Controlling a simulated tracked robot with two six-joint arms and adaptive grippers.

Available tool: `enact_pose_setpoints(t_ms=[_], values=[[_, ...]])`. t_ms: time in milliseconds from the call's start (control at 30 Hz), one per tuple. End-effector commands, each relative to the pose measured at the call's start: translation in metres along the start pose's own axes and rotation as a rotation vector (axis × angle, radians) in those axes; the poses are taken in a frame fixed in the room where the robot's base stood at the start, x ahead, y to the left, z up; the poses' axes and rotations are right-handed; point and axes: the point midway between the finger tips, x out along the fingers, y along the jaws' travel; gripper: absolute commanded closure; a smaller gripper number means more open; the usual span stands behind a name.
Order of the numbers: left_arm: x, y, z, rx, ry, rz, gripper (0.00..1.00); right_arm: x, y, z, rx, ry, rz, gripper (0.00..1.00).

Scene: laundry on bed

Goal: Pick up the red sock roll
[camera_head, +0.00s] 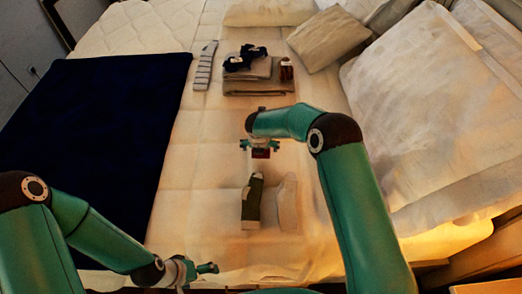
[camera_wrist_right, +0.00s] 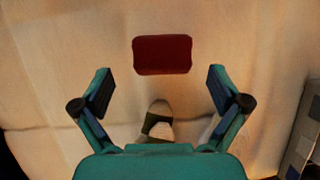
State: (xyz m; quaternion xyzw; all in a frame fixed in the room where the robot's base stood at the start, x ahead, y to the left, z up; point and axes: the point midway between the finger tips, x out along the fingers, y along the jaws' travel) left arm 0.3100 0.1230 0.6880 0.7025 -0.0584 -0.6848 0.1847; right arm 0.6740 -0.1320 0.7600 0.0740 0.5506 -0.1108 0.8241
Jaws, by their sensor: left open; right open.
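The red sock roll (camera_wrist_right: 162,54) lies on the pale bedspread in the right wrist view, centred just beyond the fingertips. My left gripper (camera_head: 200,269) is open and empty over the near left edge of the bed.
A green sock (camera_head: 252,203) and a pale sock (camera_head: 287,203) lie nearer me.

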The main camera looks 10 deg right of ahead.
Motion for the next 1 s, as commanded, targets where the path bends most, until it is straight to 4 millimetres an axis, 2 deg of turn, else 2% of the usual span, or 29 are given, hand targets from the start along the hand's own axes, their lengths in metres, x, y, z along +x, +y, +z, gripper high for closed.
enact_pose_setpoints(t_ms=[167,333,633,933,1000], values=[[-0.012,0.004,0.000,0.000,0.000,0.000,0.07,0.021,-0.003,0.006,0.001,0.002,-0.002,0.02],[-0.014,0.005,0.000,0.000,0.000,0.000,0.07,0.041,-0.003,0.006,0.000,0.002,-0.001,0.02],[-0.014,0.005,0.000,0.000,0.000,0.000,0.07,0.045,-0.003,0.006,0.000,0.000,0.000,0.02],[-0.014,0.005,0.000,0.000,0.000,0.000,0.07,0.045,-0.003,0.006,0.000,0.000,0.000,0.52],[-0.014,0.005,0.000,0.000,0.000,0.000,0.07,0.045,-0.003,0.006,0.000,0.000,0.000,0.55]])
